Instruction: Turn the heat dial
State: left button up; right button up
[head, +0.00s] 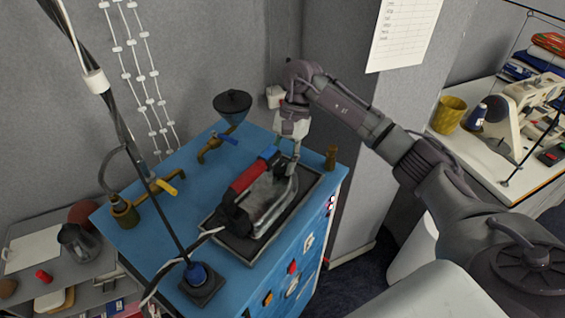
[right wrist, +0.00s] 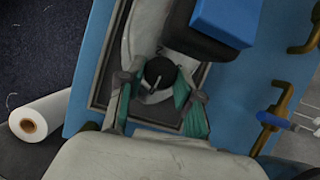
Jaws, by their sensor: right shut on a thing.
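The iron (head: 268,203) has a grey metal body with a red and blue handle and lies on a dark tray (head: 313,178) on the blue cabinet. The heat dial (right wrist: 160,70) is a small round black knob with a light mark, on the iron's body near the blue end of the handle. My right gripper (head: 293,162) reaches down from above at the iron's far end. In the right wrist view its two fingers (right wrist: 160,84) are closed around the dial, one on each side. In the head view the dial is hidden by the gripper. My left gripper is not in view.
The blue cabinet top (head: 150,238) also holds brass valves (head: 124,212), a dark funnel (head: 232,103) and a pole on a black base (head: 201,284). A cable runs from the iron's near end. A sewing machine (head: 520,105) stands on a table at right.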

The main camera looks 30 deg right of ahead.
jog(key=m+t+b, duration=0.1)
jog(key=m+b, duration=0.3)
jog(key=m+t+b, duration=0.1)
jog(key=m+b, duration=0.1)
jog(key=b, duration=0.1)
jog(key=shift+s+d+f+m+t, duration=0.1)
jog(key=shift+s+f+m+t, duration=0.15)
jog(key=shift+m+t, duration=0.05)
jog(key=m+t+b, duration=0.1)
jog(key=m+b, duration=0.1)
jog(key=m, duration=0.1)
jog(key=shift+s+r+m+b, duration=0.1)
jog(key=shift+m+b, duration=0.2)
jog(key=shift+b, duration=0.05)
jog(key=shift+s+r+m+t+b, duration=0.15)
jog(key=shift+m+t+b, duration=0.65)
jog(key=shift+m, duration=0.7)
jog(key=shift+h, duration=0.3)
jog(key=o, duration=1.2)
jog(key=shift+c, duration=0.2)
jog(key=shift+r, duration=0.1)
jog(key=v, duration=1.1)
jog(key=shift+r, duration=0.35)
